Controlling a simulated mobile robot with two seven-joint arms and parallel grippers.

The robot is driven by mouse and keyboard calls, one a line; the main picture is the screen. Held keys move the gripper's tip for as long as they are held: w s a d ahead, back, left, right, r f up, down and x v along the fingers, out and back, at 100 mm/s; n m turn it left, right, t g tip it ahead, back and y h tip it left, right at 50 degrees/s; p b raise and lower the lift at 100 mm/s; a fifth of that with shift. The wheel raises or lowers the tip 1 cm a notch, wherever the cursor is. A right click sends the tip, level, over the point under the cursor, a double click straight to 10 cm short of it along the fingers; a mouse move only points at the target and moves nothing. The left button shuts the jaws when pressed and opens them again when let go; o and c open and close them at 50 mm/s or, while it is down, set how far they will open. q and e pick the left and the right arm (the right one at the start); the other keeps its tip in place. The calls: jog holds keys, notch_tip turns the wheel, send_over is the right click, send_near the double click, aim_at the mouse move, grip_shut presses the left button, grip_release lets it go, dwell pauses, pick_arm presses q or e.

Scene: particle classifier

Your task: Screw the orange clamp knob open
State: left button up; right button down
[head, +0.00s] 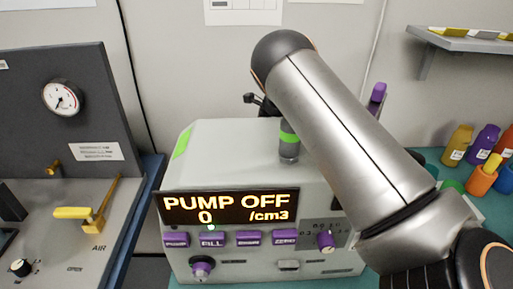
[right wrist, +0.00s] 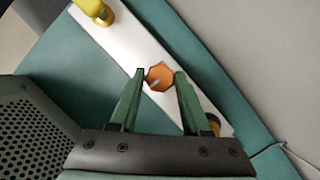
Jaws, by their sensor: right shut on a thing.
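The orange clamp knob (right wrist: 160,78) is a small faceted disc with a pale mark, on a long white plate (right wrist: 122,40) in the right wrist view. My right gripper (right wrist: 159,72) has its two green fingers on either side of the knob and is shut on it. In the head view my right arm crosses the picture and I cannot make out its fingers or the knob there. My left gripper is not in view.
A yellow part (right wrist: 92,8) sits at one end of the white plate and an amber-and-black part (right wrist: 213,124) at the other. A perforated grey housing (right wrist: 33,125) is close at left. In the head view a white instrument (head: 225,140) reads "PUMP OFF"; coloured bottles (head: 458,143) stand at right.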

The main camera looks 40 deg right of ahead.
jog(key=shift+c, duration=1.8)
grip_release()
jog(key=shift+r, duration=0.1)
jog(key=v, duration=1.2)
jog(key=shift+r+b, duration=0.2)
jog(key=shift+b, duration=0.2)
